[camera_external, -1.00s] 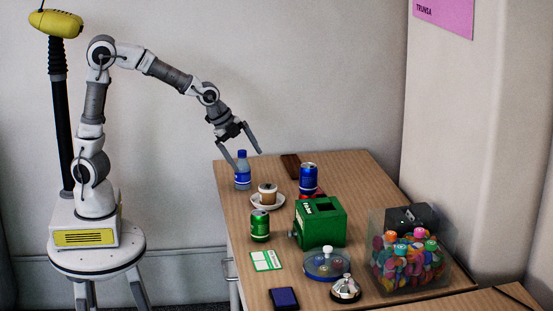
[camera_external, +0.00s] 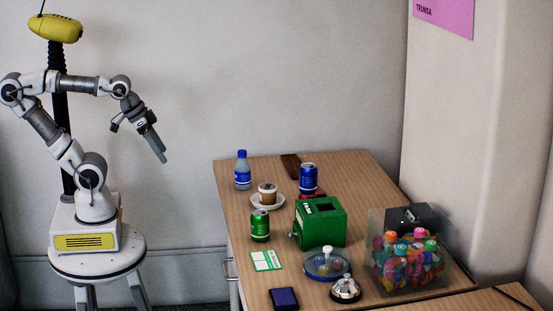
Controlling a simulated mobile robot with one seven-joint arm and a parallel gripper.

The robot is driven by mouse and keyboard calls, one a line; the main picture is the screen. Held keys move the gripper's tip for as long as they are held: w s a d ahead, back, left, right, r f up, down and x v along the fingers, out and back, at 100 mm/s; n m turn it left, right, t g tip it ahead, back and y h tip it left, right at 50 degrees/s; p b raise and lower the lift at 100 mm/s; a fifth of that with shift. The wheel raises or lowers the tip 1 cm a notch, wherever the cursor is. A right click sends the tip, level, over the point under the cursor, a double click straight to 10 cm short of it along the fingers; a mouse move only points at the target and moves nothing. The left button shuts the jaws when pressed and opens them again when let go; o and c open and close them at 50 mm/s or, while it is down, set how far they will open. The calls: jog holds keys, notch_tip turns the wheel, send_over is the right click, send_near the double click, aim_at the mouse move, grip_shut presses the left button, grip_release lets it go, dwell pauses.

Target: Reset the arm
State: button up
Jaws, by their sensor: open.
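My gripper (camera_external: 158,153) hangs in the air to the left of the wooden table (camera_external: 355,172), in front of the wall. Its fingers point down and slightly right. They are open, with nothing held between them; seen nearly edge-on, they overlap in this view. My arm is folded back over my base, with the elbow out to the left. My gripper is well apart from everything on the table.
The nearest table object is a water bottle (camera_external: 243,172). The air between arm and table is free.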

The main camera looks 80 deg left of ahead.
notch_tip(320, 180, up, 21)
jog(key=p, duration=1.8)
jog(key=shift+w+p, duration=0.2)
jog(key=shift+p, duration=0.15)
